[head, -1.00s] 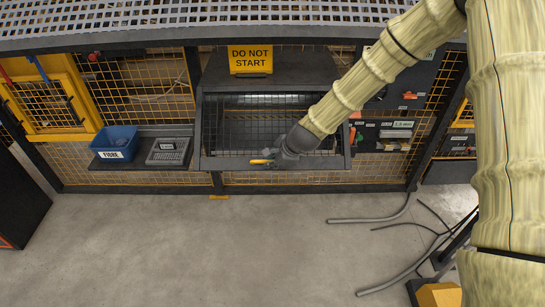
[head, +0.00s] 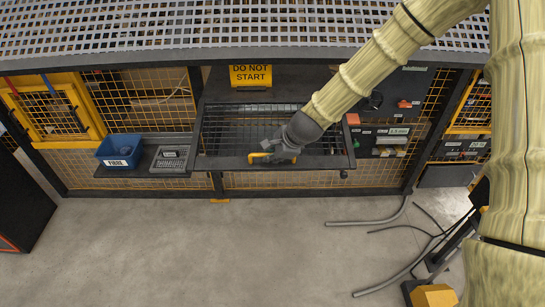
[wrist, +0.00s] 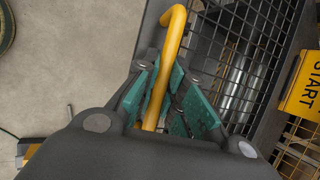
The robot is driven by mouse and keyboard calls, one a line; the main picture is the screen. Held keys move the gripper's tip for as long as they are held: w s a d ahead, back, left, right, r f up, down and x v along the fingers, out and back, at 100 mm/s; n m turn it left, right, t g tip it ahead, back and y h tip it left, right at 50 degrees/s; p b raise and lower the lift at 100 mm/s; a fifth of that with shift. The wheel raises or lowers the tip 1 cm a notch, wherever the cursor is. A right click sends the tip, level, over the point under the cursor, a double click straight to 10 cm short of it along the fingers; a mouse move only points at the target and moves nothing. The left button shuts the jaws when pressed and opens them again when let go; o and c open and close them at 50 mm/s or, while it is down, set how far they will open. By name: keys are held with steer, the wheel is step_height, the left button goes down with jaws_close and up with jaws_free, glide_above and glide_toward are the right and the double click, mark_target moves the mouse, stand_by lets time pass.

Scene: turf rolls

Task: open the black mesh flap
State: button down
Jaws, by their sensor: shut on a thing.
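The black mesh flap (head: 225,162) is in the middle of the head view, a dark frame with wire mesh, tilted out from the fence below a dark housing. A yellow handle (head: 257,157) sits on its near bar. In the wrist view the yellow handle (wrist: 175,27) runs between the green finger pads. My gripper (head: 280,152) is at the flap's near bar, shut on the handle; the fingers also show in the wrist view (wrist: 160,90). The wrist view shows the flap's mesh (wrist: 245,50) beside the fingers. My gripper and arm hide part of the flap's right side.
A yellow DO NOT START sign (head: 250,75) stands above the flap. A blue bin (head: 120,149) and a grey tray (head: 171,157) sit on a shelf at left. Grey hoses (head: 365,222) lie on the floor at right. The floor in front is clear.

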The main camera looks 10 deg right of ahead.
steer(key=shift+s, duration=0.1)
stand_by(0.3)
steer(key=c, duration=1.5)
jaws_free()
steer(key=shift+r, duration=0.15)
